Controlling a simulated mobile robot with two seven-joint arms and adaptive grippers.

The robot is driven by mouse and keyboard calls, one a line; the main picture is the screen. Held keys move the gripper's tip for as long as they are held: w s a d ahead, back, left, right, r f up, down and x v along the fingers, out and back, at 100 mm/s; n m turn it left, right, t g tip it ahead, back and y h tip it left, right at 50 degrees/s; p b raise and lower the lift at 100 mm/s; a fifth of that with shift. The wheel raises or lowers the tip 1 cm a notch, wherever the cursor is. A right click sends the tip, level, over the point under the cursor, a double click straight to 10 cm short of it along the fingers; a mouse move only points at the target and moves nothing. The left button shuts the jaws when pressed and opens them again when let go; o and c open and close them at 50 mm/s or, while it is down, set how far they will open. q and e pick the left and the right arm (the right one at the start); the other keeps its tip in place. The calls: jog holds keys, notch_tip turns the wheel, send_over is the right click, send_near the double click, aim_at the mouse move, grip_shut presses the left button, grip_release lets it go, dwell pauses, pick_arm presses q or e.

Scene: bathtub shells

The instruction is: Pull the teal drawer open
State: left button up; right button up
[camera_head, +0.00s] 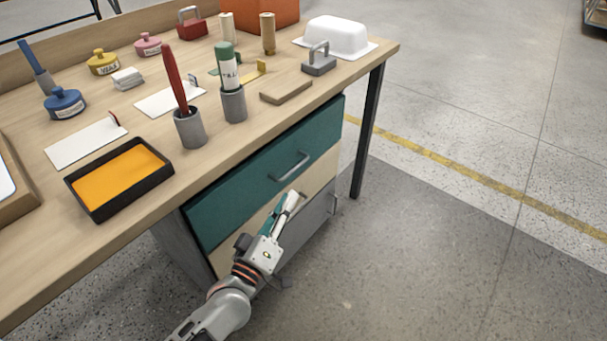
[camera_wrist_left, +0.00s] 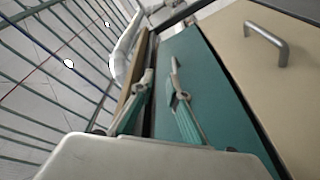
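The teal drawer (camera_head: 245,190) is the top drawer under the table and looks shut, with a grey bar handle (camera_head: 292,166) on its front. My left gripper (camera_head: 291,199) is in front of the drawers, a little below the handle and apart from it in the head view. In the left wrist view its two fingers (camera_wrist_left: 163,75) stand apart with nothing seen between them, in front of the teal front (camera_wrist_left: 200,75). The teal drawer's handle cannot be made out clearly there. My right gripper is in neither view.
A beige drawer (camera_wrist_left: 240,30) with its own handle (camera_wrist_left: 268,42) lies below the teal one. The tabletop (camera_head: 230,135) holds an orange-lined tray (camera_head: 122,178), cups, jars and a white dish (camera_head: 337,36). A black table leg (camera_head: 367,130) stands right of the drawers. The floor in front is clear.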

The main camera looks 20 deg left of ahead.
aim_at(294, 168)
pick_arm(q)
jog(key=w+n+b, duration=0.1)
jog(key=w, duration=0.2)
jog(key=w+a+n+y+b, duration=0.1)
jog(key=w, duration=0.3)
jog(key=w+a+n+y+b, duration=0.1)
jog(key=w, duration=0.2)
jog(key=shift+w+a+f+t, duration=0.15)
jog(key=shift+a+f+t, duration=0.05)
jog(key=shift+f+t, duration=0.2)
jog(key=shift+w+r, duration=0.25)
jog(key=shift+w, duration=0.35)
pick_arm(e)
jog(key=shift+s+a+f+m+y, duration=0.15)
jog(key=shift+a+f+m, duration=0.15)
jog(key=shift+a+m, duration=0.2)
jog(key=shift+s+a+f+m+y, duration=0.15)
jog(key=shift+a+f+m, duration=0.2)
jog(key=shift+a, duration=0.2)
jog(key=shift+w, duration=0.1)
pick_arm(q)
grip_shut()
